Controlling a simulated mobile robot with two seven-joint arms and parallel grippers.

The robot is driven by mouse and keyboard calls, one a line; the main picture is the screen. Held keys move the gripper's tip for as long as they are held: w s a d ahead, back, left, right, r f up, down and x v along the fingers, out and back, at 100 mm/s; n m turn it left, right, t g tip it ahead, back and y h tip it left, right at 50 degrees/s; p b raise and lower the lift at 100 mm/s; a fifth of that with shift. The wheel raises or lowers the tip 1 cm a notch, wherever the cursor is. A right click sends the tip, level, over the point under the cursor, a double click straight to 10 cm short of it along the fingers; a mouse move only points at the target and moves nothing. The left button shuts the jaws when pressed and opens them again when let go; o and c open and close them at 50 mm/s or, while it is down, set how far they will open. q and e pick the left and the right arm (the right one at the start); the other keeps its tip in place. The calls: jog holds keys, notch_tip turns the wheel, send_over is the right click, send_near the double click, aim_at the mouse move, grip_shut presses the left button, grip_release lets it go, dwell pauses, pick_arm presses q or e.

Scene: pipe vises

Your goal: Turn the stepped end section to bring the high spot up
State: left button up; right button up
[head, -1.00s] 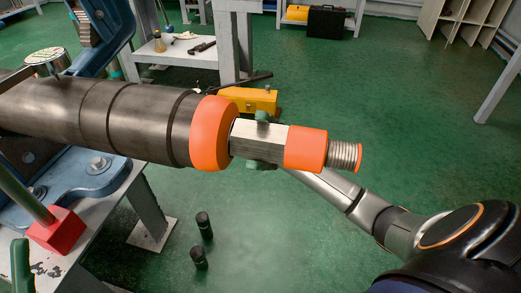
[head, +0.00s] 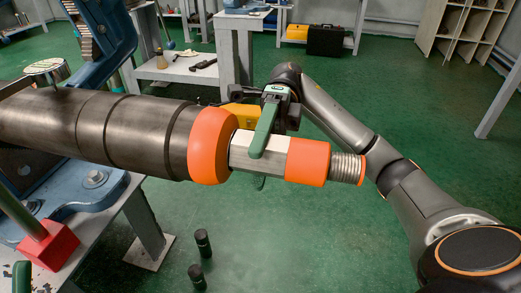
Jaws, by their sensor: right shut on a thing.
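The stepped end section (head: 305,160) sticks out to the right from the end of a dark pipe (head: 140,135). It has a wide orange ring, a silver flat-sided part, an orange collar and a threaded tip. My right gripper (head: 258,160) is shut on the silver flat-sided part, between the two orange parts. Its wrist is above and behind the section. One green finger lies across the top and near face, and a bit of green shows below. The section's far side is hidden. I cannot tell where the high spot is.
A blue vise (head: 75,185) stands under the pipe on a grey bench, with a red block (head: 47,245) at its front. Two small black cylinders (head: 203,242) stand on the green floor below. A yellow box (head: 240,112) is behind. The floor to the right is open.

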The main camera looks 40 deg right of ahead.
jog(key=shift+t+h, duration=0.4)
jog(key=shift+h, duration=0.1)
jog(key=shift+f, duration=0.1)
jog(key=o, duration=1.4)
jog(key=shift+w+d+p, duration=0.1)
jog(key=shift+d+p, duration=0.05)
jog(key=shift+p, duration=0.15)
